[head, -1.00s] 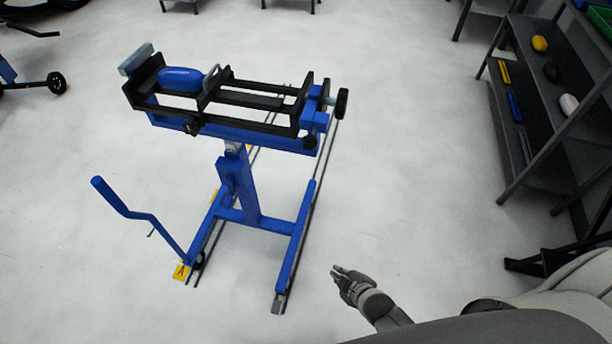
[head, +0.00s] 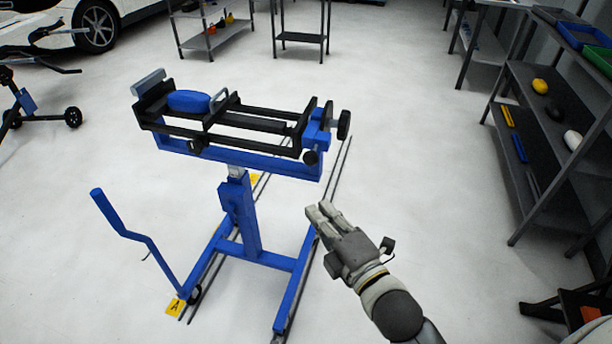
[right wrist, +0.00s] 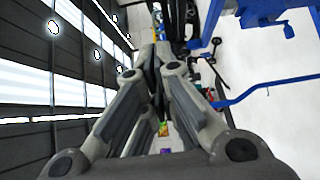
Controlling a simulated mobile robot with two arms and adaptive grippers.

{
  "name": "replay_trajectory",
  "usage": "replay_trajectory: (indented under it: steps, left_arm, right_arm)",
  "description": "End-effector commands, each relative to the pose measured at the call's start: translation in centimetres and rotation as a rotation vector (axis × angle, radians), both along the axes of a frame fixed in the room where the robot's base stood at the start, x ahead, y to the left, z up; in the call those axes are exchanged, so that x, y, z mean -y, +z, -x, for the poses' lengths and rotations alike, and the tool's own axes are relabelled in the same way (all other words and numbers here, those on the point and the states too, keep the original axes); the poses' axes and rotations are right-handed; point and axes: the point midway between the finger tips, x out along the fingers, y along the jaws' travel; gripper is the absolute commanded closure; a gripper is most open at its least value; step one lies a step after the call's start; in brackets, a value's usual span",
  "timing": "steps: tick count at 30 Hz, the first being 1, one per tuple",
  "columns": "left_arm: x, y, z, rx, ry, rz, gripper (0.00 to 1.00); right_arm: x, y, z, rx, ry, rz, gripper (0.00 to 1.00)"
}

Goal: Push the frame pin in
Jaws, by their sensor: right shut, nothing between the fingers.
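A black rectangular frame (head: 250,132) sits on top of a blue wheeled stand (head: 240,210), left of centre in the head view. Round black knobs show at its right end, one on the outer side (head: 344,125) and one at the near corner (head: 310,158). I cannot tell which part is the frame pin. My right gripper (head: 322,213) is shut and empty, below and apart from the frame's right end. In the right wrist view its closed fingers (right wrist: 157,58) point ahead, and part of the blue stand (right wrist: 262,15) shows at upper right. My left gripper is out of view.
A dark shelf rack (head: 540,110) with small items stands at the right. Open pale floor lies between rack and stand. A car (head: 95,25) and another wheeled stand (head: 25,100) are farther left.

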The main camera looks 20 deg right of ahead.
Motion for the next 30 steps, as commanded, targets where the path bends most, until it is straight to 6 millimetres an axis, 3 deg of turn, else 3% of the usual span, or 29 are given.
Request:
replay_trajectory:
  steps: [15,18,24,30]
  left_arm:
    - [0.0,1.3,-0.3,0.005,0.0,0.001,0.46]
    - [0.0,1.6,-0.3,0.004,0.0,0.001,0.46]
    - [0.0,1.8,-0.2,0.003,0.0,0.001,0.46]
    - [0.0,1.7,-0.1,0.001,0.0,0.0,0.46]
  right_arm:
    - [-1.7,0.2,-8.8,0.0,0.0,-0.005,1.0]
    - [-0.8,0.2,-10.1,0.0,0.0,0.0,1.0]
    - [0.3,0.0,-11.7,-0.003,0.002,-0.003,1.0]
    - [0.5,0.0,-12.0,-0.002,0.002,-0.004,1.0]
